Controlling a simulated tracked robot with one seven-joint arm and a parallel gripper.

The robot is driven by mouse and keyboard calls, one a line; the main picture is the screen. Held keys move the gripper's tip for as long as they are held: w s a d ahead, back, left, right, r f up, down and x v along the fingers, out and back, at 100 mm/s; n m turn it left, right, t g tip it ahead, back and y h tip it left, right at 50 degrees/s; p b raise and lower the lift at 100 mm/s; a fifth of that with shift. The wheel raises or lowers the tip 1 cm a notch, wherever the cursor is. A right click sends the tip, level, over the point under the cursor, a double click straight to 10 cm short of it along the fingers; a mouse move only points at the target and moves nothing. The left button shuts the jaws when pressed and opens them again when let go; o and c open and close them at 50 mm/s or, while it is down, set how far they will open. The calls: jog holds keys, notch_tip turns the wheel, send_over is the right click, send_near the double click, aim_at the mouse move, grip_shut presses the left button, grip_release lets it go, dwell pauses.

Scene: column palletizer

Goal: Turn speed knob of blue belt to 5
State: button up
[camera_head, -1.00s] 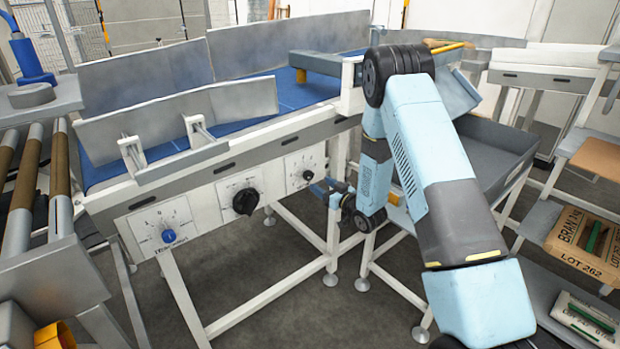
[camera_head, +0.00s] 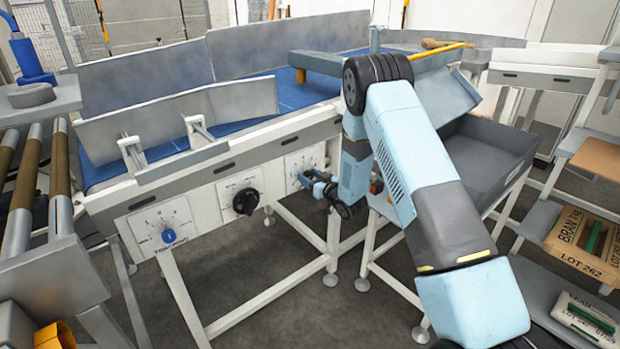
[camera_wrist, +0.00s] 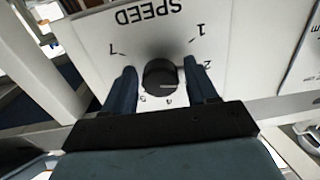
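The blue belt (camera_head: 290,92) runs along the top of a conveyor with three dials on its front. Its rightmost dial panel (camera_head: 300,163) is partly covered by my gripper (camera_head: 308,181). In the wrist view this panel (camera_wrist: 150,30) reads SPEED, upside down, with a round dark knob (camera_wrist: 158,72). My gripper (camera_wrist: 163,88) is open, its fingers on both sides of the knob with small gaps. The 1, 2, 4, 5 and 7 show; the 3 and 6 appear hidden by the fingers.
A black knob (camera_head: 245,201) and a blue knob (camera_head: 169,236) sit on the panels further left. A grey tray (camera_head: 495,150) stands right of the arm. Shelves with a BRAN box (camera_head: 580,245) are at the far right. Frame legs stand below the conveyor.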

jog(key=c, duration=0.9)
jog(key=shift+m, duration=0.3)
jog(key=m, duration=0.3)
jog(key=shift+w+d+m, duration=0.1)
jog(key=shift+d+m, duration=0.05)
jog(key=shift+m, duration=0.25)
jog(key=m, duration=0.6)
jog(key=shift+m, duration=0.3)
jog(key=o, duration=0.8)
jog(key=shift+c, duration=0.2)
jog(key=o, duration=0.3)
